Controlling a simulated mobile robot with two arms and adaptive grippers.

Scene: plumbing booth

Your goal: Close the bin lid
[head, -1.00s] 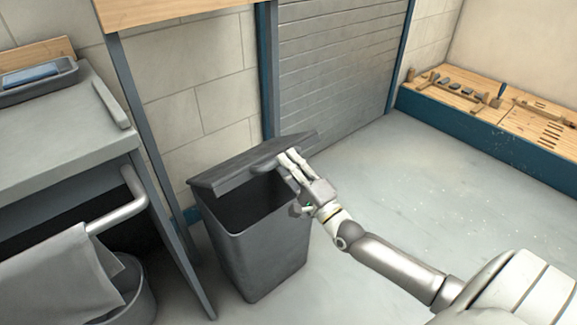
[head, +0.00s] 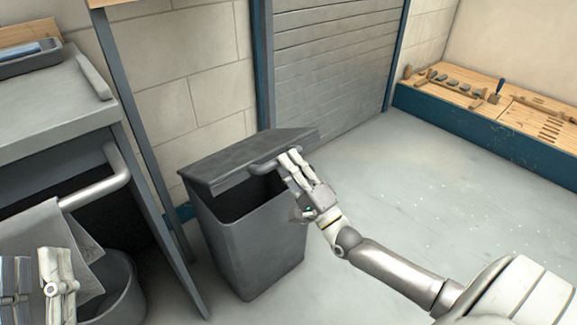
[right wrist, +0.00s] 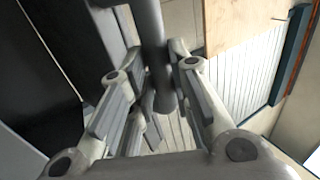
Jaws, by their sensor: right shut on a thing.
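The dark grey bin (head: 255,240) stands on the floor in the middle of the head view. Its lid (head: 240,158) is tilted partly open, with a dark gap between it and the bin's rim. My right gripper (head: 287,160) is shut on the lid's handle (head: 262,168) at the lid's right front. In the right wrist view the handle bar (right wrist: 153,50) runs between the fingers of the gripper (right wrist: 158,95). My left gripper (head: 38,280) is at the lower left of the head view, apart from the bin; its fingertips are not clear.
A grey workbench (head: 50,100) with a rail stands at the left. A cloth (head: 45,240) hangs there above a round grey tub (head: 120,290). A shutter (head: 335,60) is behind the bin. A low wooden bench with tools (head: 480,100) is at the right. Floor right of the bin is clear.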

